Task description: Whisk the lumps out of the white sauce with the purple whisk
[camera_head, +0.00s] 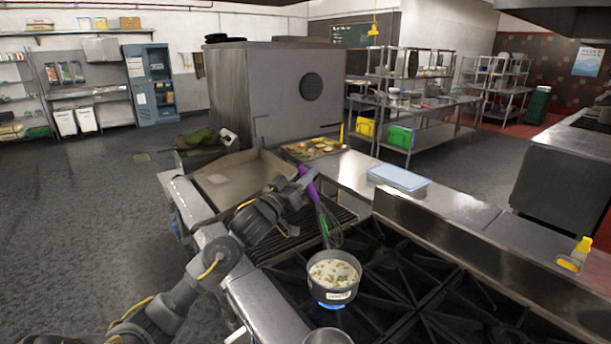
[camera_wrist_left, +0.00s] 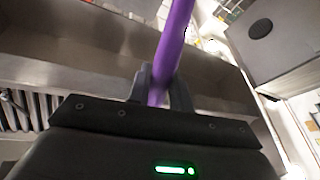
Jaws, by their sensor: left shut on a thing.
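The purple whisk (camera_head: 310,187) is held by its handle in my left gripper (camera_head: 303,178), which is shut on it. The handle also shows in the left wrist view (camera_wrist_left: 174,45), running up between the fingers. The whisk slants down, and its wire head (camera_head: 330,230) ends near the far rim of a small dark pot (camera_head: 333,293) on the stove. The head appears out of the sauce. The white sauce (camera_head: 334,271) in the pot shows many brownish lumps. My right gripper is out of view.
Black burner grates (camera_head: 395,270) surround the pot. A steel counter (camera_head: 345,170) behind carries a blue-lidded container (camera_head: 398,179) and a tray of food (camera_head: 316,148). A flat-topped steel unit (camera_head: 235,183) stands behind my left arm. A yellow bottle (camera_head: 581,250) stands at the right.

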